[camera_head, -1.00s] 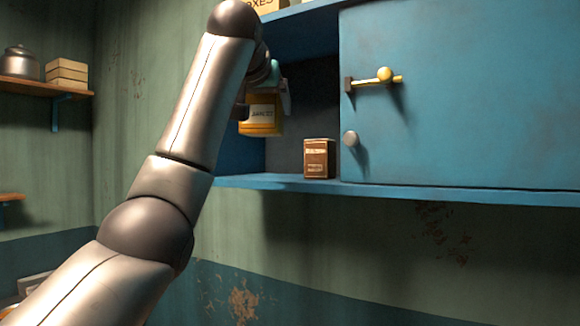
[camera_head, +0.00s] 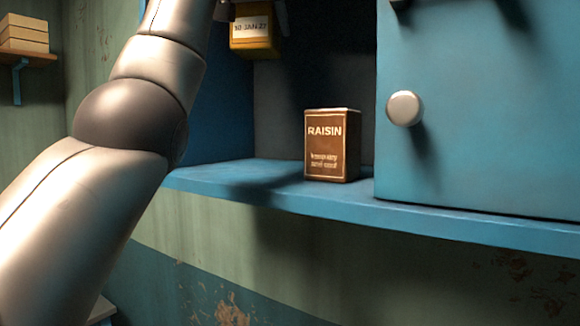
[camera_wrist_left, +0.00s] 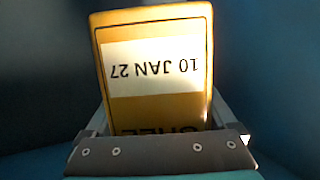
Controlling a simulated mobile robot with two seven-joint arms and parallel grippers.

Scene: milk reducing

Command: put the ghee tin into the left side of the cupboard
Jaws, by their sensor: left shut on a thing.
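The ghee tin (camera_head: 254,42) is yellow with a white label reading 10 JAN 27. It hangs above the shelf in the left, open part of the blue cupboard (camera_head: 280,200). My left gripper (camera_head: 252,8) is shut on the tin from above; in the head view it is mostly cut off by the top edge. In the left wrist view the tin (camera_wrist_left: 155,65) sits between the fingers (camera_wrist_left: 158,115), its label upside down. There is a clear gap between the tin's bottom and the shelf. My right gripper is not in view.
A brown raisin box (camera_head: 332,146) stands on the shelf, right of the tin. A blue door with a round knob (camera_head: 404,108) covers the right part. The shelf left of the raisin box is clear. Wooden boxes (camera_head: 24,34) sit on a wall shelf at far left.

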